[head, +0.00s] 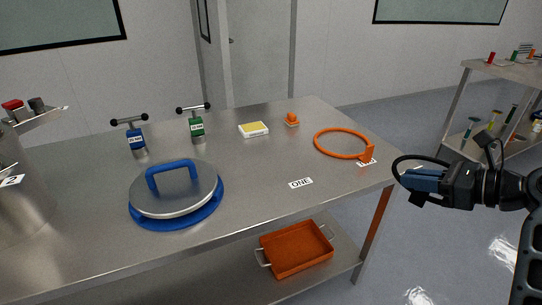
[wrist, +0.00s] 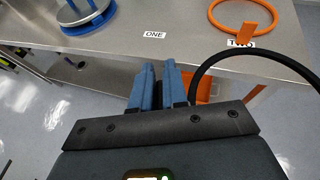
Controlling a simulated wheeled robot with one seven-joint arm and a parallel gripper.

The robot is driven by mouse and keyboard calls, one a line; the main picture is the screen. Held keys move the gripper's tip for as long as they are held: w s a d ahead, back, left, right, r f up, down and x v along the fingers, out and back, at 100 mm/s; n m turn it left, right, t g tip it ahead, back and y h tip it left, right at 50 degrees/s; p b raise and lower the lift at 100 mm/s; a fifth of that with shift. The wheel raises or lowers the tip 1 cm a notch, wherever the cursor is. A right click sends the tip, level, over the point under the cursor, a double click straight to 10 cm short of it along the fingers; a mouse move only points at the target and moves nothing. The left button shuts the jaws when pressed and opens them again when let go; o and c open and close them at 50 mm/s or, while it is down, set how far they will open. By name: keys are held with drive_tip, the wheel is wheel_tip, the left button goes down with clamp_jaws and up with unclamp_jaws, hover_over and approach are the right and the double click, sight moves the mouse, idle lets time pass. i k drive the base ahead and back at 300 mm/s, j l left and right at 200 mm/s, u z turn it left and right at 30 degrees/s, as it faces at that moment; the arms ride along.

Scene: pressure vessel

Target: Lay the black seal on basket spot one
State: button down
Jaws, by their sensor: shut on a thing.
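The black seal (head: 421,156) is a thin black ring held by my gripper (head: 408,181), off the right end of the steel table, apart from it. In the wrist view the seal (wrist: 240,51) arcs out to the right of the blue fingers of my gripper (wrist: 159,68); the fingers are close together. The part of the seal between the fingers is hidden. The label ONE (head: 300,183) lies on bare tabletop near the front edge, and also shows in the wrist view (wrist: 154,35). An orange ring with a tab (head: 341,131) lies by the label TWO (head: 367,162).
A blue-rimmed lid (head: 177,222) stands left of ONE. Blue and green clamps (head: 197,127), a yellow-topped box (head: 253,129) and a small orange object (head: 292,119) stand behind. An orange tray (head: 296,250) sits on the lower shelf. Tabletop around ONE is clear.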

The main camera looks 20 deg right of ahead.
sight(279, 157)
drive_tip(key=i+j, duration=0.35)
drive_tip(key=i, duration=0.2)
drive_tip(key=i+j, duration=0.35)
drive_tip(key=i, duration=0.15)
